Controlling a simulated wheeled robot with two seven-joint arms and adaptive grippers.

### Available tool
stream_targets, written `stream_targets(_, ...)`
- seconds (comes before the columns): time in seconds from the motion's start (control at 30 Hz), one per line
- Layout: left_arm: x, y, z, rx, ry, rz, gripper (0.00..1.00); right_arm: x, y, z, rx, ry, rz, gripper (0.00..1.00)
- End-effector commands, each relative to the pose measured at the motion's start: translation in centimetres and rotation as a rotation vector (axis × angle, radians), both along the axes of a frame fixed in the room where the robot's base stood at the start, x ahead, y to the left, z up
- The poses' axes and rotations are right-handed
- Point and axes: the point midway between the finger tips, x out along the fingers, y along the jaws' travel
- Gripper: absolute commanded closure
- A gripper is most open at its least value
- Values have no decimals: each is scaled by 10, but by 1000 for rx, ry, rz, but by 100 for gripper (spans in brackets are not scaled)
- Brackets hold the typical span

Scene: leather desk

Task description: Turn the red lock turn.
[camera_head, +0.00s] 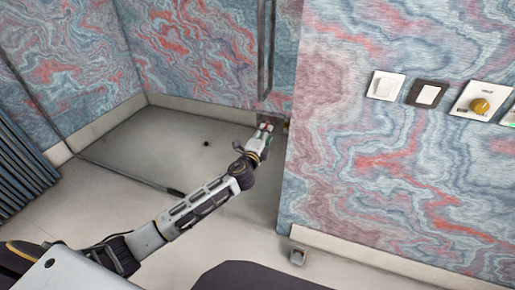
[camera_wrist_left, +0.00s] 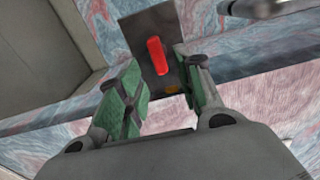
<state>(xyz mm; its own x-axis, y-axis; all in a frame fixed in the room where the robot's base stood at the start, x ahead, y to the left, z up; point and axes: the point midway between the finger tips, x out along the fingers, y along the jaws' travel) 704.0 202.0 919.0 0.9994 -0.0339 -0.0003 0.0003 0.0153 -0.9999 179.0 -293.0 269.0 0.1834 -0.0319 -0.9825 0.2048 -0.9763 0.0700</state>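The red lock turn (camera_wrist_left: 156,56) is a small red bar on a dark plate (camera_wrist_left: 142,27) in the left wrist view. My left gripper (camera_wrist_left: 163,92) is open, with its green-padded fingers spread apart. The lock turn lies ahead of the gap between the fingertips, and nothing is held. In the head view my left gripper (camera_head: 266,127) reaches the wall by the corner of the alcove and hides most of the plate. My right gripper is not in view.
A wall on the right carries a white switch (camera_head: 385,85), a dark-framed switch (camera_head: 427,94) and a plate with a yellow knob (camera_head: 481,106). A vertical metal bar (camera_head: 266,50) is above my gripper.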

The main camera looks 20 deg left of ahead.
Motion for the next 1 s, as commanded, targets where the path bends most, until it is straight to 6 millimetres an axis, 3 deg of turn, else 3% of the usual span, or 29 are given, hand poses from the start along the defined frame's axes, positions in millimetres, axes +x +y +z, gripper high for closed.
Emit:
stream_targets(0.7,-65,2,-1,0,2,-1,64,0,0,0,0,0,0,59)
stream_targets(1.0,-82,2,0,0,1,-2,64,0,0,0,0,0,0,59)
